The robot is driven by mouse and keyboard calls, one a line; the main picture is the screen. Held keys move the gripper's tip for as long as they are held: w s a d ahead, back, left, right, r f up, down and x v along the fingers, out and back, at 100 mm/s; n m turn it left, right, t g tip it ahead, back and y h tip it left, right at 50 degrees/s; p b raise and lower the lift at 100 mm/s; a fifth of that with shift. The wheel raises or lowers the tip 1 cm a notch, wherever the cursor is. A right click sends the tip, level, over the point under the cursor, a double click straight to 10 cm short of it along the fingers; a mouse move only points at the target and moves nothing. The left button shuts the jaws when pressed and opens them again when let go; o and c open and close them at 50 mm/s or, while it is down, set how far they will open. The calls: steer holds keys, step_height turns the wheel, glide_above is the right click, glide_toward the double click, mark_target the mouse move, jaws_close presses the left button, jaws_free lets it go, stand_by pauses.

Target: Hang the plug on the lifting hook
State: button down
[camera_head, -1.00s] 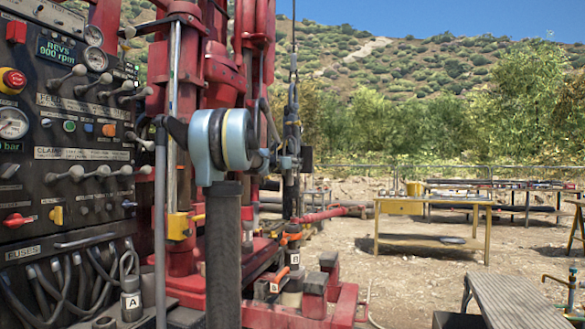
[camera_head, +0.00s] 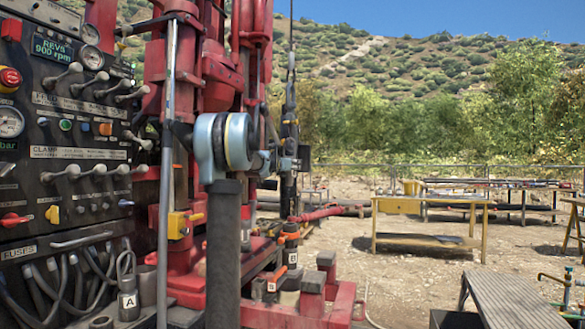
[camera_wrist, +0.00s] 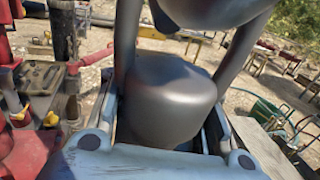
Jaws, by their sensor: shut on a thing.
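My gripper (camera_wrist: 172,75) is shut on a dark grey, rounded metal piece, taken as the plug (camera_wrist: 168,100), which fills the middle of the wrist view. Dark bars rise on both sides of it. Another smooth grey part crosses the top edge; I cannot tell whether it belongs to the plug. In the head view, my gripper (camera_head: 283,163) is small and partly hidden behind my arm's pale blue joint. A dark slender assembly (camera_head: 289,105) hangs on a line just above and behind it. The lifting hook cannot be clearly made out there.
The red rig (camera_head: 222,75) and black control panel (camera_head: 65,150) stand close on the left. A cylinder marked A (camera_head: 128,302) with a loop sits below the panel; a B label (camera_head: 292,258) shows near the rig's base. A yellow bench (camera_head: 430,202) and grey grating (camera_head: 510,300) lie right.

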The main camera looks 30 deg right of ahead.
steer(key=shift+w+d+f, duration=0.15)
steer(key=shift+f, duration=0.35)
steer(key=shift+w+d+f, duration=0.15)
steer(key=shift+f, duration=0.35)
steer(key=shift+f, duration=0.1)
steer(key=c, duration=0.8)
jaws_free()
steer(key=shift+o, duration=0.2)
steer(key=shift+a, duration=0.1)
